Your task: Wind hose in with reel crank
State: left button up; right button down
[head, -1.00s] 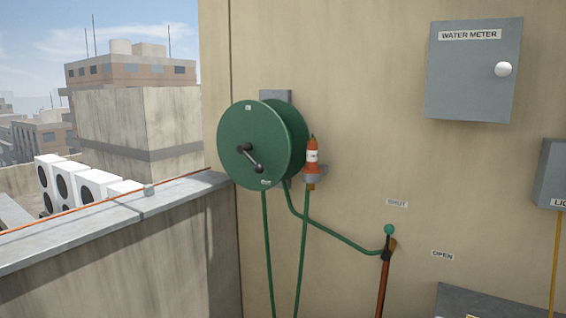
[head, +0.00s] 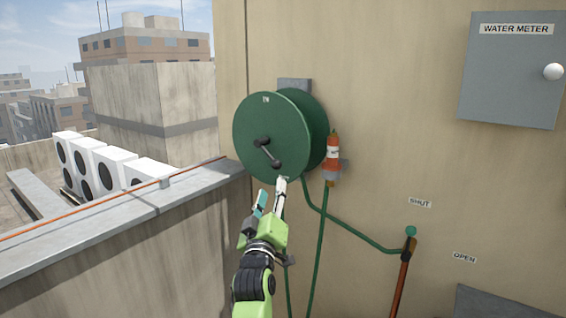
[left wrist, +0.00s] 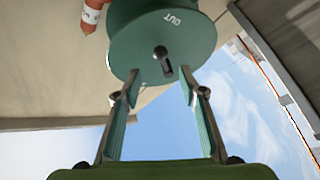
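The green hose reel (head: 270,115) is mounted on the beige wall. Its dark crank (head: 268,152) sits at the middle of the front disc, slanting down to the right. The green hose (head: 318,250) hangs below the reel. My left gripper (head: 273,187) is open and empty, just below the crank, fingers pointing up at the reel. In the left wrist view the open gripper (left wrist: 158,76) has the crank (left wrist: 164,61) just beyond and between its fingertips, apparently apart. The disc bears an "OUT" mark there. My right gripper is not in view.
An orange and white nozzle (head: 333,155) is holstered right of the reel. A water meter box (head: 512,75) hangs upper right. A parapet (head: 120,215) runs along the left.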

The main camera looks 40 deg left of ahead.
aim_at(276, 168)
pick_arm(q)
jog(key=p+x, duration=0.3)
jog(key=x, duration=0.8)
jog(key=shift+w+a+r, duration=0.15)
jog(key=shift+w+a, duration=0.25)
jog(key=shift+w, duration=0.15)
jog(key=shift+c, duration=0.5)
grip_shut()
